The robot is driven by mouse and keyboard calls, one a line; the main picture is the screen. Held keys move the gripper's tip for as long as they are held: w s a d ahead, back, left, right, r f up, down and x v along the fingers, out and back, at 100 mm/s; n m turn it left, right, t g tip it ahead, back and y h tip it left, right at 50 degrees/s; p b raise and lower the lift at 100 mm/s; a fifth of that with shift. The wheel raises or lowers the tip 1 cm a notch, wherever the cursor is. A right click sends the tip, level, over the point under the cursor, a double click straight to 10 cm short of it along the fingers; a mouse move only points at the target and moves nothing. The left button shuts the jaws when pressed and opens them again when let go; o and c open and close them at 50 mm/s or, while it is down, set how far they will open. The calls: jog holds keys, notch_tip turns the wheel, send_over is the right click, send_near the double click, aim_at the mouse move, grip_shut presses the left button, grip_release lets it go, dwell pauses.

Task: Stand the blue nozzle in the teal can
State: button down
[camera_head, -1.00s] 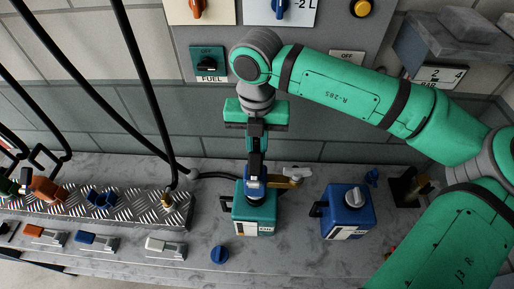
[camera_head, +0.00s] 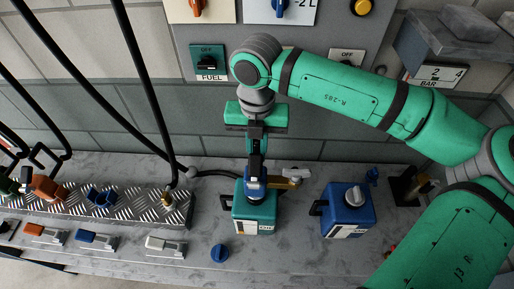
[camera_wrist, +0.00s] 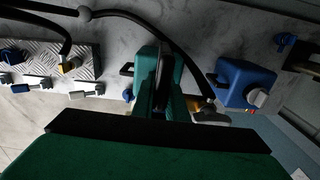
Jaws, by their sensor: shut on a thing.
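The teal can (camera_head: 254,214) stands on the grey counter, with a black handle on its left side and a pale label low on its front. My gripper (camera_head: 256,165) points down right above it and is shut on the blue nozzle (camera_head: 255,183). The nozzle's blue and white part shows at the top of the can; its tip is hidden, so I cannot tell how deep it sits. In the wrist view the teal can (camera_wrist: 147,62) lies just beyond the fingers, which hide most of the nozzle.
A blue can (camera_head: 348,213) stands to the right, a brass-and-white fitting (camera_head: 292,178) close beside the teal can. A loose blue cap (camera_head: 219,254) lies in front. At left, a tread-plate ledge (camera_head: 140,207) carries an orange nozzle (camera_head: 46,189) and a blue holder (camera_head: 102,198). Black hoses hang there.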

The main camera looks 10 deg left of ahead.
jog(key=shift+f, duration=0.75)
jog(key=c, duration=1.7)
grip_release()
notch_tip(320, 180, up, 11)
jog(key=shift+f, duration=0.1)
